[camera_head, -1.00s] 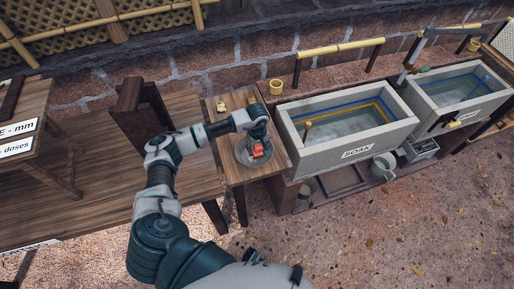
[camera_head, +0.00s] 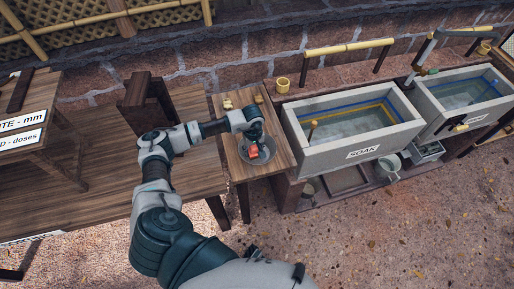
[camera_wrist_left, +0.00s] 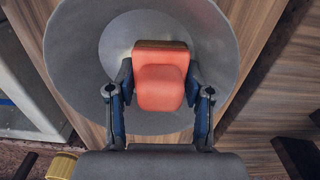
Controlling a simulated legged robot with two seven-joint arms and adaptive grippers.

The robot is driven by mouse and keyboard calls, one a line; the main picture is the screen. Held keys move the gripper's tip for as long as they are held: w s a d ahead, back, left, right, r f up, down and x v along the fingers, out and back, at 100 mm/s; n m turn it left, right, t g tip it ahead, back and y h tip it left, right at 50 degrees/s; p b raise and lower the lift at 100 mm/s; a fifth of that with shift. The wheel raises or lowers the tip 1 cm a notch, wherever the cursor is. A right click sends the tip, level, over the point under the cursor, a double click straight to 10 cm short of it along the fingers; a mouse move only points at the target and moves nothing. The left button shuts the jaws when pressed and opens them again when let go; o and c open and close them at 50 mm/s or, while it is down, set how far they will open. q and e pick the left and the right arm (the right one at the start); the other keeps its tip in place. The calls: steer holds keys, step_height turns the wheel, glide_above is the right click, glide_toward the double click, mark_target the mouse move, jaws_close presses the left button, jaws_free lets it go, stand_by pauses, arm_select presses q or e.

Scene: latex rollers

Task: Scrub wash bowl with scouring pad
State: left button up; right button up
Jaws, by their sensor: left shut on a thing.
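The wash bowl (camera_head: 268,158) is a grey metal bowl on a small wooden side table; its wide inside also shows in the left wrist view (camera_wrist_left: 85,60). My left gripper (camera_head: 254,146) is over the bowl. In the left wrist view its two fingers (camera_wrist_left: 159,88) are shut on the scouring pad (camera_wrist_left: 160,85), a red-orange block with a brown strip along its far edge. The pad shows as a red patch (camera_head: 252,154) in the head view. It is over or inside the bowl; I cannot tell whether it touches the bowl. My right gripper is not in view.
A grey trough marked SOAK (camera_head: 363,153) holds water right of the side table (camera_head: 278,167), with another trough (camera_head: 468,100) beyond. Small yellowish items (camera_head: 228,104) lie at the side table's back. A larger wooden table (camera_head: 90,195) is to the left.

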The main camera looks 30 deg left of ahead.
arm_select(q)
steer(key=shift+f+b, duration=0.2)
steer(key=shift+b, duration=0.1)
stand_by(0.4)
steer(key=shift+w+d+b, duration=0.75)
steer(key=shift+w+d, duration=0.2)
steer(key=shift+w, duration=0.25)
steer(key=shift+w+d+r, duration=0.1)
steer(key=shift+w+d, duration=0.1)
steer(key=shift+w, duration=0.05)
